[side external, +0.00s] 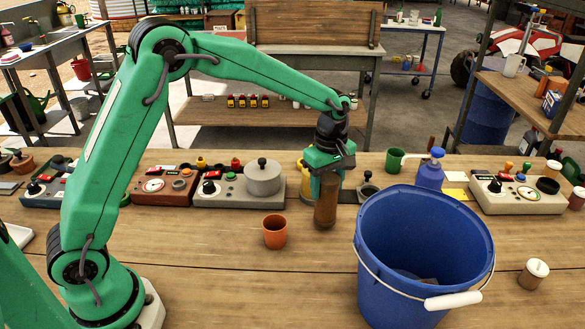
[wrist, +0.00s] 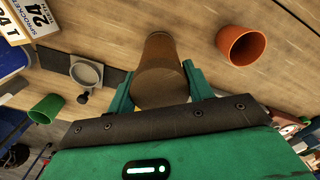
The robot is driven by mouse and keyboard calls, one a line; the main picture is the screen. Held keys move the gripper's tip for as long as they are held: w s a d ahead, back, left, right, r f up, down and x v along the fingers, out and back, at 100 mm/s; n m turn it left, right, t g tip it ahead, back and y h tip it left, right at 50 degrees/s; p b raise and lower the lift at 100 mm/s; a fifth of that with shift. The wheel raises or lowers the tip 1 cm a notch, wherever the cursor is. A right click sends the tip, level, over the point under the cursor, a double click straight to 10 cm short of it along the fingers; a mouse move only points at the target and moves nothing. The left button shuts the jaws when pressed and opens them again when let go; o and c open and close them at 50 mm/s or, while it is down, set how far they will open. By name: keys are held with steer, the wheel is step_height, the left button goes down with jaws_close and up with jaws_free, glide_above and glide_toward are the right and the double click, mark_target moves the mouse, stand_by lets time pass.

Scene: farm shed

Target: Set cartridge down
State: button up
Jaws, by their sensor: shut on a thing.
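The cartridge (side external: 325,205) is a brown upright cylinder in the side view. My gripper (side external: 326,172) is above it, pointing down, with its green fingers shut on the cartridge's upper part. In the wrist view the cartridge (wrist: 158,70) sits between the two green fingers of my gripper (wrist: 161,90). Its lower end is close to the wooden bench (side external: 190,250); I cannot tell whether it touches the wood.
An orange cup (side external: 275,232) stands left of the cartridge and a large blue bucket (side external: 385,270) stands to the right in front. Behind are control boxes with a grey pot-like part (side external: 263,180), a green mug (side external: 394,160) and a blue bottle (side external: 430,173).

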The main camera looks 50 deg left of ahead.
steer(key=shift+f, duration=0.85)
steer(key=shift+f, duration=0.1)
steer(key=o, duration=1.1)
step_height(320, 180, up, 12)
steer(key=shift+f, duration=0.25)
steer(key=shift+r, duration=0.35)
